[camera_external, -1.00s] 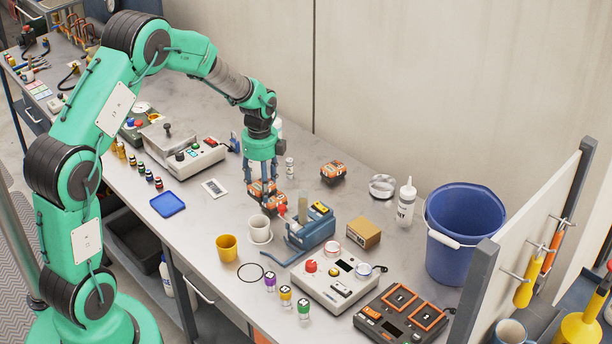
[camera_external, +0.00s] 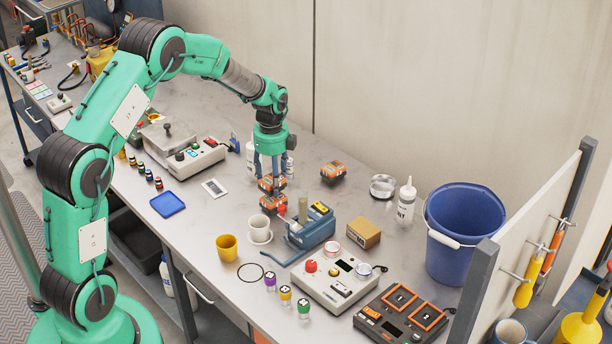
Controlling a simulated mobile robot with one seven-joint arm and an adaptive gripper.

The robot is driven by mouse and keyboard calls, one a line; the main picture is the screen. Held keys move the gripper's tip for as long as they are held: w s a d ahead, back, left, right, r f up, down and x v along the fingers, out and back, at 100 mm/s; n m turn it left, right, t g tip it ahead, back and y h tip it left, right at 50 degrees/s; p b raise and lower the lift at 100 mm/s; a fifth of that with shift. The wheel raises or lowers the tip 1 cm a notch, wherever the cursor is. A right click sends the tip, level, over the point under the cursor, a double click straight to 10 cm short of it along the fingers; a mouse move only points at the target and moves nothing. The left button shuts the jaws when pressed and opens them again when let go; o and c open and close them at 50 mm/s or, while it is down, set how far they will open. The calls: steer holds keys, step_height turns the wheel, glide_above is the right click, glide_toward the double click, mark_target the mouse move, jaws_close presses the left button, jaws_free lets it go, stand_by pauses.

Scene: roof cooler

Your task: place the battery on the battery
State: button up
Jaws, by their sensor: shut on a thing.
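My gripper (camera_external: 272,177) points straight down and is shut on an orange-and-black battery (camera_external: 270,184). A second orange-and-black battery (camera_external: 274,201) is on the bench just below the held one in the picture. The held battery appears over or slightly behind it; I cannot tell whether the two touch. A third orange-and-black battery (camera_external: 333,172) lies apart on the bench to the right, near the wall. The fingers partly hide the held battery.
A white cup (camera_external: 259,228) and a blue device (camera_external: 311,232) stand close in front of the batteries. A white bottle is partly hidden behind my gripper. A cardboard box (camera_external: 362,233) and a blue bucket (camera_external: 464,236) are at the right. Bench is clear between the second and third batteries.

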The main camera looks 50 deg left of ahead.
steer(key=shift+f, duration=1.2)
steer(key=shift+f, duration=0.15)
steer(key=o, duration=1.5)
step_height(320, 180, up, 12)
steer(key=shift+r+p, duration=0.1)
steer(key=shift+p, duration=0.55)
